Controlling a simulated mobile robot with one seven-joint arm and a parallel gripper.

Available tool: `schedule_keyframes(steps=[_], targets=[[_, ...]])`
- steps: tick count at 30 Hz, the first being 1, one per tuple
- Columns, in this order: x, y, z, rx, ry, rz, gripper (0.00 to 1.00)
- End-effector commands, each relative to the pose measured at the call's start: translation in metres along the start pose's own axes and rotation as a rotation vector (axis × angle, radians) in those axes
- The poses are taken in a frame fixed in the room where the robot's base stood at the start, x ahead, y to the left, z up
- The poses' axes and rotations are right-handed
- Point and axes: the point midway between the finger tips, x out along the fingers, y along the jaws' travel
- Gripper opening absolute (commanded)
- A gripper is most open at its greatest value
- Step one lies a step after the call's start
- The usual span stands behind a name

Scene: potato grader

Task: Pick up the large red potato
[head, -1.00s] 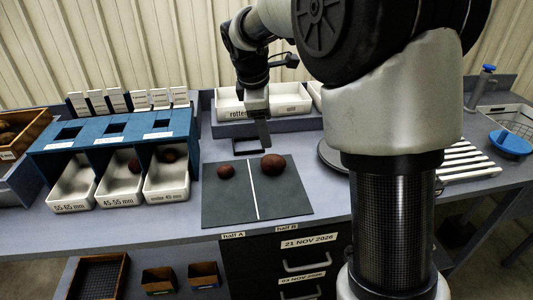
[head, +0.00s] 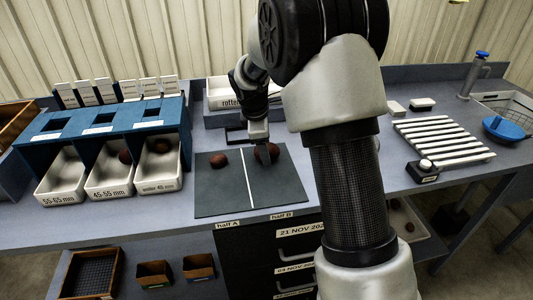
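The large red potato (head: 273,153) lies on the right half of the dark mat (head: 222,196), right of the white dividing line. A smaller red potato (head: 218,160) lies on the mat's left half. My gripper (head: 263,158) is down at the large potato and partly covers it. I cannot tell whether the fingers touch the potato, or how far apart they are.
White bins (head: 62,184) with size labels stand under a blue sizing frame (head: 45,148) on the left; two hold potatoes. A "rotten" tray (head: 218,99) stands behind the mat. A white slatted rack (head: 441,137) and a blue round thing (head: 503,127) are on the right.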

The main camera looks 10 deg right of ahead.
Motion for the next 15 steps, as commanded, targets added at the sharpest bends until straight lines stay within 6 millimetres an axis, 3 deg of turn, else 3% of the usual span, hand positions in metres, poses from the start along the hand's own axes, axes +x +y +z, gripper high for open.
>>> schedule_keyframes(steps=[3, 9, 15], targets=[[0.013, 0.0002, 0.0007, 0.001, -0.001, 0.0, 0.66], [0.0131, 0.0007, 0.0007, 0.001, 0.0, 0.001, 0.66], [0.0131, 0.0006, 0.0006, 0.001, 0.0, 0.001, 0.34]])
